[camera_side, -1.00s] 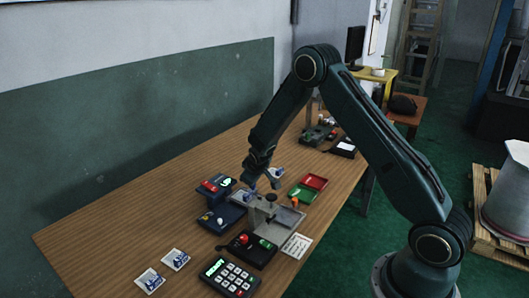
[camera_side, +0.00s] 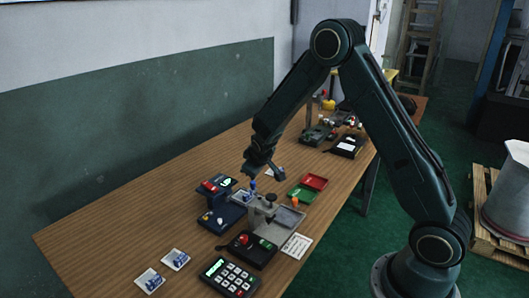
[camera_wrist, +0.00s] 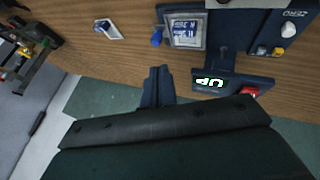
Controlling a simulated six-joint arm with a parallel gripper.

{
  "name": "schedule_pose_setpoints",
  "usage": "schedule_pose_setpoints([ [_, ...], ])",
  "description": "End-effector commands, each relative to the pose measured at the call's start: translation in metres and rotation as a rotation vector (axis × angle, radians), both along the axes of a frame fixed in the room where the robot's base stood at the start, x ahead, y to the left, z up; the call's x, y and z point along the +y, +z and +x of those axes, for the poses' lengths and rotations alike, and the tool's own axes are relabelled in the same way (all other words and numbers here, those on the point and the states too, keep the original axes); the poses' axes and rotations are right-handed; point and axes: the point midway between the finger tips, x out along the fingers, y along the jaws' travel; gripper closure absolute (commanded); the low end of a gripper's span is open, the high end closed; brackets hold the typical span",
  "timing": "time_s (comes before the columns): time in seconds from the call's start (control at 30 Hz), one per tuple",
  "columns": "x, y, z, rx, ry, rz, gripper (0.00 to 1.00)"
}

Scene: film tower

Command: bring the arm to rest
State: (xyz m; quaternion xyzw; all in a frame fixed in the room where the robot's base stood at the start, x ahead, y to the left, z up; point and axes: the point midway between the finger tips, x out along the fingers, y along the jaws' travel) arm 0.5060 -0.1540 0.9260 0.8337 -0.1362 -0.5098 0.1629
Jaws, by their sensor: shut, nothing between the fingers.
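My dark green arm reaches over the wooden table (camera_side: 130,215) from the right. My gripper (camera_side: 266,174) hangs above the grey fixture (camera_side: 262,225), clear of it, with nothing in its hold. In the wrist view my gripper (camera_wrist: 157,75) shows as dark fingers close together, shut and empty. Below it is bare table beside the fixture's small blue and white printed piece (camera_wrist: 186,30) and a blue knob (camera_wrist: 156,39).
The table's left part is clear.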

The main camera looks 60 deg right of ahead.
Motion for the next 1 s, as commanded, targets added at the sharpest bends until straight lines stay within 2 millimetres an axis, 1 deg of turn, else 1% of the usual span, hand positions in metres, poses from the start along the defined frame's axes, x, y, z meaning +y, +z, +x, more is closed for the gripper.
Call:
schedule_pose_setpoints([
  [0.17, 0.011, 0.03, -0.009, -0.015, -0.008, 0.034, 1.0],
  [0.23, 0.017, 0.045, -0.015, -0.021, -0.011, 0.052, 1.0],
  [0.47, 0.039, 0.093, -0.044, -0.034, -0.022, 0.119, 1.0],
  [0.7, 0.063, 0.136, -0.081, -0.043, -0.022, 0.186, 1.0],
  [0.87, 0.077, 0.161, -0.109, -0.048, -0.02, 0.228, 1.0],
  [1.0, 0.09, 0.179, -0.135, -0.049, -0.013, 0.262, 1.0],
])
